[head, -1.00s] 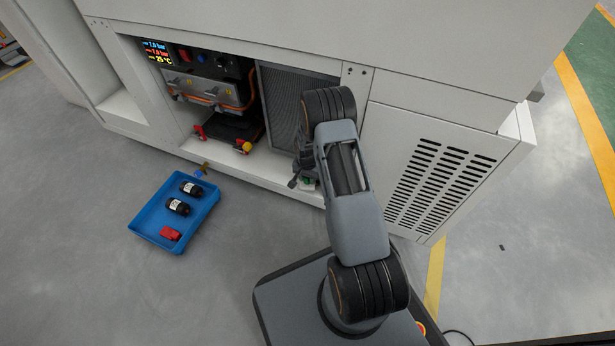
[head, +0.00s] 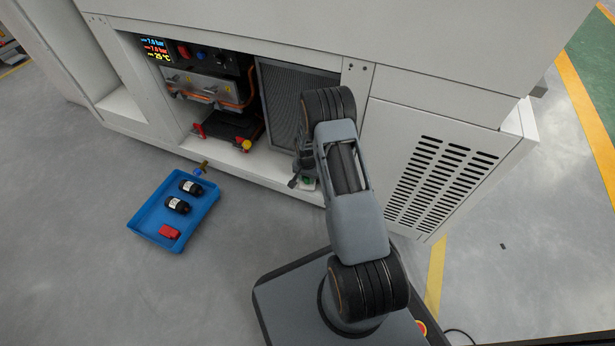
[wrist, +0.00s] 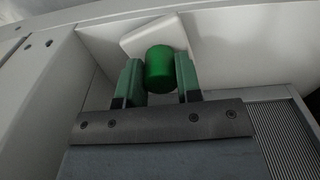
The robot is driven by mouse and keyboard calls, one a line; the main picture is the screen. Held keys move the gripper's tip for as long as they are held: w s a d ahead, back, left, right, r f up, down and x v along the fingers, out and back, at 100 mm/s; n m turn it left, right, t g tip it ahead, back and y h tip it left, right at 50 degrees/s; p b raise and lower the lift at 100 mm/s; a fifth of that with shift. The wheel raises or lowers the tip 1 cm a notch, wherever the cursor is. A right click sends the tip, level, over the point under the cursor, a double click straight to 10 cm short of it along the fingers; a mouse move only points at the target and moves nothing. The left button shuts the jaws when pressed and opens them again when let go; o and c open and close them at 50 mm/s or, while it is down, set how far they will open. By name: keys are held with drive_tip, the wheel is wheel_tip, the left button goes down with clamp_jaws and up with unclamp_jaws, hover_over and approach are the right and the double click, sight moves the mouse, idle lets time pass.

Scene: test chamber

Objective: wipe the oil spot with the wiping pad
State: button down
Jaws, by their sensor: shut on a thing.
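The wiping pad shows in the wrist view as a white slab (wrist: 148,34) with a round green handle (wrist: 160,70). My gripper (wrist: 158,82) is shut on this handle, one green finger on each side. In the head view my gripper (head: 298,172) is low at the cabinet's open bay, in front of its floor ledge, and a small white and green part of the pad (head: 309,183) shows below it. I cannot tell whether the pad touches the ledge. No oil spot can be made out in either view.
The grey cabinet (head: 440,85) has an open bay with a mesh panel (head: 285,100), orange pipes and a black unit (head: 232,127). A blue tray (head: 150,222) with two black parts and a red part (head: 170,232) lies on the floor at left.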

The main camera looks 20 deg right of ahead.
drive_tip(key=shift+f+b, duration=0.3)
drive_tip(key=shift+f, duration=0.15)
